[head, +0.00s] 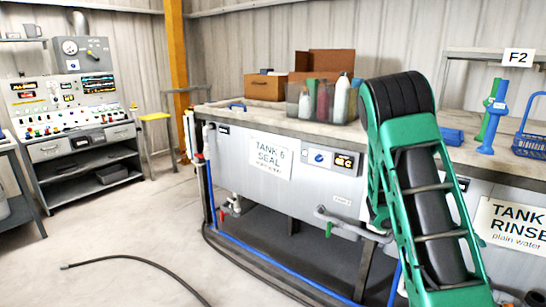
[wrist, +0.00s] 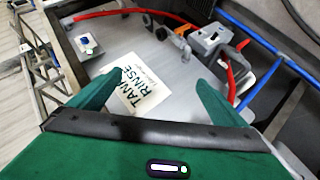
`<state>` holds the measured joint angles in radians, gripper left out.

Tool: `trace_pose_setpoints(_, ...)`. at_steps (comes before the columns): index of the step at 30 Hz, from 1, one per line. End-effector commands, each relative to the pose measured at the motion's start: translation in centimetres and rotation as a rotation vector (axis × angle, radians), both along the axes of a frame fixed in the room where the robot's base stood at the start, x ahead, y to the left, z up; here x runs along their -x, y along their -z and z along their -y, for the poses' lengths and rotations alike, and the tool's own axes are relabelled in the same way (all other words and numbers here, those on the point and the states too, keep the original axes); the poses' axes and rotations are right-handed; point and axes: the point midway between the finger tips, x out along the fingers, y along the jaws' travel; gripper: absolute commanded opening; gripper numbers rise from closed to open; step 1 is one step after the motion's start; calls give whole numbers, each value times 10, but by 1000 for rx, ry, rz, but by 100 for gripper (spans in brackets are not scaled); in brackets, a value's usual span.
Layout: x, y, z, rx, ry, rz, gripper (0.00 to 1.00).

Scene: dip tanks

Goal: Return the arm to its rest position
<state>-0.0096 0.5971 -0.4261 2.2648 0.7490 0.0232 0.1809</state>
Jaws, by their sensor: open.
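My arm shows in the head view as a green and black limb, raised in front of the tank line at the right. The gripper itself does not show clearly there. In the wrist view my gripper (wrist: 157,80) has its two green fingers spread apart, with nothing between them. Beyond the fingers is the grey tank front with the white "TANK RINSE" label (wrist: 142,88); the same label shows in the head view (head: 512,226), right of my arm. The gripper looks apart from the tank, but the exact gap is hard to tell.
The tank 6 seal front (head: 270,165) stands left of my arm. Bottles (head: 341,98) in a clear bin and a brown box (head: 266,87) sit on top. A blue basket (head: 530,145) is at the right. A dark hose (head: 135,260) lies on open floor. Red pipes (wrist: 232,75) run near the gripper.

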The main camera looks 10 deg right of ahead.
Motion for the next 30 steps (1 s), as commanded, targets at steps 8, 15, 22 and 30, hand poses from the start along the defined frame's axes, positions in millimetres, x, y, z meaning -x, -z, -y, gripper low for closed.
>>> trace_pose_setpoints(8,46,-20,-53,-268,110,73,97)
trace_pose_setpoints(15,80,-40,-111,-493,140,110,97)
trace_pose_setpoints(22,115,-64,-171,-695,118,125,97)
trace_pose_setpoints(30,162,-94,-242,-896,36,113,97)
